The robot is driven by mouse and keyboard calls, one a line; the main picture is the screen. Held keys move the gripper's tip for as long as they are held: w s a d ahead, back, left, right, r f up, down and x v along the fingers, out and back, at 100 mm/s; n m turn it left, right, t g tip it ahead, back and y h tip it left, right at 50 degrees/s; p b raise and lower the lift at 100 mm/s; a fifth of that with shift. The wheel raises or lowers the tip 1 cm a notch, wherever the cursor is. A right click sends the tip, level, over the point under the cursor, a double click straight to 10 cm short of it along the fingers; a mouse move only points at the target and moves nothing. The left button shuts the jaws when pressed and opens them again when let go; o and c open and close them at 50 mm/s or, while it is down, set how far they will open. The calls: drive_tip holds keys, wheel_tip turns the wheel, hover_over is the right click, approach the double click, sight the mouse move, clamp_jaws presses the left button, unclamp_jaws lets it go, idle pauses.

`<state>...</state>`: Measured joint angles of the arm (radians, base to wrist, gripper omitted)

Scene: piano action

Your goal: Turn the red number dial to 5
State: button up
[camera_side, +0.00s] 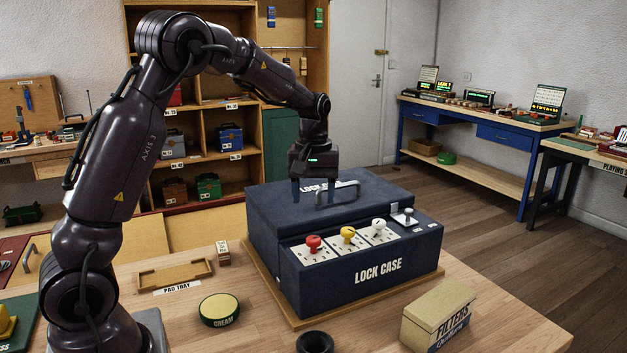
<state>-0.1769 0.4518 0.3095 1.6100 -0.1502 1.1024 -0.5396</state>
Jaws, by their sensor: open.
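The dark blue lock case (378,270) stands on a wooden base on the bench. Three dials sit in a row on its front ledge. The red number dial (313,243) is at the left, the yellow dial (347,233) in the middle and the white dial (378,226) at the right. The number that the red dial points to is too small to read. My gripper (316,192) is open, pointing down over the case lid, behind and above the dials and close to the grey lid handle (340,193). It is apart from the red dial. I cannot tell whether it touches the handle.
A small metal lever (408,215) stands right of the white dial. A filters box (438,314) is at front right, a dark ring (314,343) at the front edge, a cream tin (219,310) and a pad tray (175,274) at left. Bench between tin and case is clear.

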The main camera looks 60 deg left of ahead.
drive_tip(key=shift+r, duration=1.55)
